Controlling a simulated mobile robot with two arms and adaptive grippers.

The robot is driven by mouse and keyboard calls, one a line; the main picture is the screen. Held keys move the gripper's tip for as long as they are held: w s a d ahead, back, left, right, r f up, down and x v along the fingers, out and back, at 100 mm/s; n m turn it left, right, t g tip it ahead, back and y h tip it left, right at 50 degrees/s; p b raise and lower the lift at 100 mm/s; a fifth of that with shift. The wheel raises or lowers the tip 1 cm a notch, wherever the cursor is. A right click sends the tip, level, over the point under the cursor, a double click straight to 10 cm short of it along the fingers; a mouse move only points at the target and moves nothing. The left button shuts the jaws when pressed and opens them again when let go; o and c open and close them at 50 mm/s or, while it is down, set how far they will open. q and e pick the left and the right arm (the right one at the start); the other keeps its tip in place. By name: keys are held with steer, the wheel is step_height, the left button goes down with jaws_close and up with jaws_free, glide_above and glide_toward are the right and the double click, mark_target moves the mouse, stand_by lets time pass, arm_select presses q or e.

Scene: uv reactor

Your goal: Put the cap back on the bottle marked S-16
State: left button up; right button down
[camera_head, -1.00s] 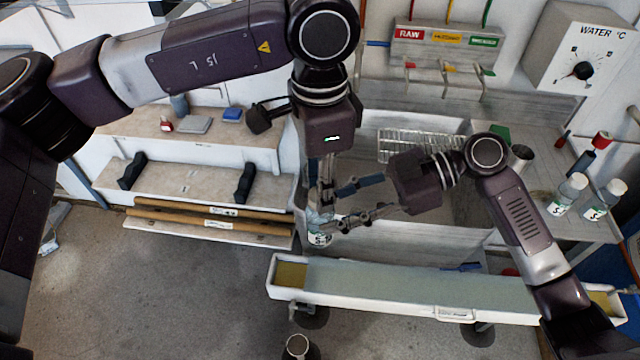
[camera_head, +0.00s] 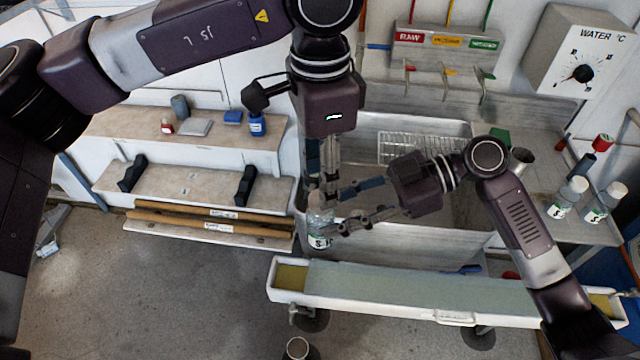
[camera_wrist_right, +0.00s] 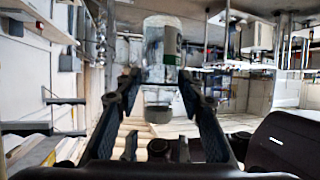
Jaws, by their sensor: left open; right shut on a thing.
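The clear bottle marked S-16 (camera_head: 319,239), with a white label, stands roughly upright in the air in front of the sink. My right gripper (camera_head: 338,212) is shut on it from the right. The bottle (camera_wrist_right: 160,48) also shows between the fingers in the right wrist view. My left gripper (camera_head: 322,172) is open and points down just above the bottle's top. A greyish part shows at the bottle's top under the left fingers, but it is too small to tell surely whether it is the cap. No loose cap is visible.
A long white trough (camera_head: 400,291) lies below the bottle. The sink (camera_head: 455,215) is behind my right gripper. A blue bottle (camera_head: 257,126) stands on the left bench.

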arm_select(q)
steer(key=shift+r, duration=0.55)
steer(key=shift+c, duration=0.2)
